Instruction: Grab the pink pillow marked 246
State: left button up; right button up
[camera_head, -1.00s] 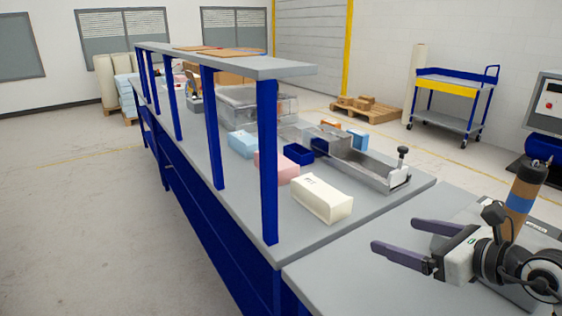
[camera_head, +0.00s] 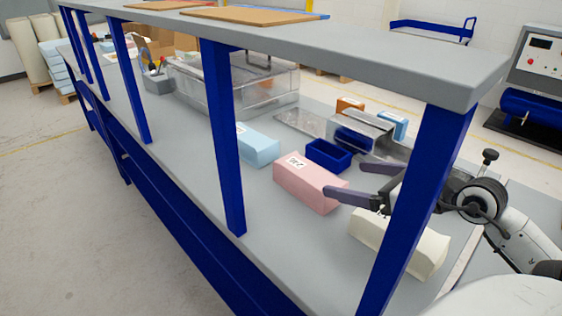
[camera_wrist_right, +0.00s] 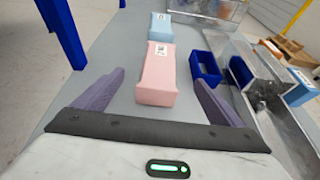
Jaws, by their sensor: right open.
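The pink pillow (camera_head: 305,183) is a block lying on the grey bench, with a white label on its top whose number is too small to read. It also shows in the right wrist view (camera_wrist_right: 157,75), ahead of and between my fingers. My right gripper (camera_head: 354,182) is open and empty, with purple fingers at the pillow's near right end in the head view. One fingertip appears to overlap the pillow's corner; I cannot tell whether it touches. In the right wrist view my right gripper (camera_wrist_right: 160,87) has its fingers spread wider than the pillow. My left gripper is out of view.
A light blue block (camera_head: 256,145) lies behind the pink one and a cream block (camera_head: 425,248) in front. A dark blue bin (camera_head: 328,156) stands right of the pillow. Blue posts (camera_head: 222,130) and a grey shelf (camera_head: 350,55) stand above the bench. A metal fixture (camera_head: 375,133) sits behind.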

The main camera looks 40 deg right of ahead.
aim_at(313, 174)
jog(key=b+x, duration=0.1)
jog(key=x, duration=0.2)
jog(key=shift+w+b, duration=0.25)
jog(key=shift+b, duration=0.05)
jog(key=shift+w+f+b, duration=0.3)
jog(key=shift+w, duration=0.35)
jog(key=b+x, duration=0.1)
jog(key=x, duration=0.1)
jog(key=b+x, duration=0.2)
jog(key=x, duration=0.1)
jog(key=shift+f, duration=0.35)
jog(key=shift+w, duration=0.2)
jog(key=shift+c, duration=0.5)
jog(key=c, duration=1)
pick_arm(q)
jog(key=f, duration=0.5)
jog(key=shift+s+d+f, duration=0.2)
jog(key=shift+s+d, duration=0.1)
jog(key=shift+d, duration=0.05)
